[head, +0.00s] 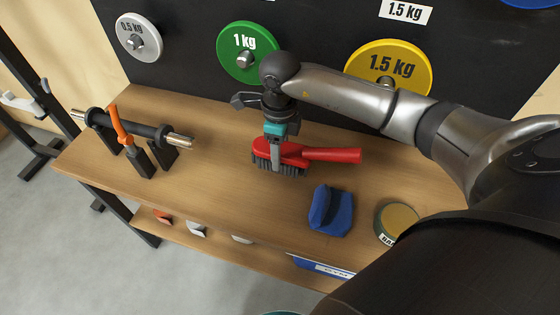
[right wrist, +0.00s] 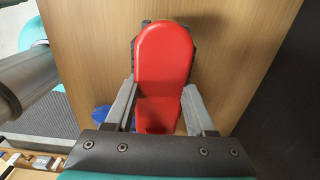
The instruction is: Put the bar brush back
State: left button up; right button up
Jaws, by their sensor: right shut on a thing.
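The bar brush has a red body and handle (head: 325,154) and dark bristles facing down. It is over the middle of the wooden bench (head: 215,185), with its handle pointing right in the head view. My right gripper (head: 276,160) reaches down from above and is shut on the brush body. In the right wrist view the red brush body (right wrist: 162,65) lies between the two grey fingers. I cannot tell whether the bristles touch the bench top. My left gripper is not in view.
A blue padded piece (head: 331,211) and a round tin (head: 397,221) stand in front of the brush. A short bar on a stand (head: 135,130) with an orange-handled clamp is at left. Weight plates (head: 246,52) hang on the black board behind. Bench between stand and brush is clear.

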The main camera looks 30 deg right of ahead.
notch_tip(320, 180, down, 3)
jog(key=shift+r+b, duration=0.1)
jog(key=shift+b, duration=0.35)
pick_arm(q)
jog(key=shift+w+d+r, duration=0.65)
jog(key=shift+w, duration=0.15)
pick_arm(e)
jog(key=shift+f, duration=0.25)
jog(key=shift+f, duration=0.15)
jog(key=o, duration=1.2)
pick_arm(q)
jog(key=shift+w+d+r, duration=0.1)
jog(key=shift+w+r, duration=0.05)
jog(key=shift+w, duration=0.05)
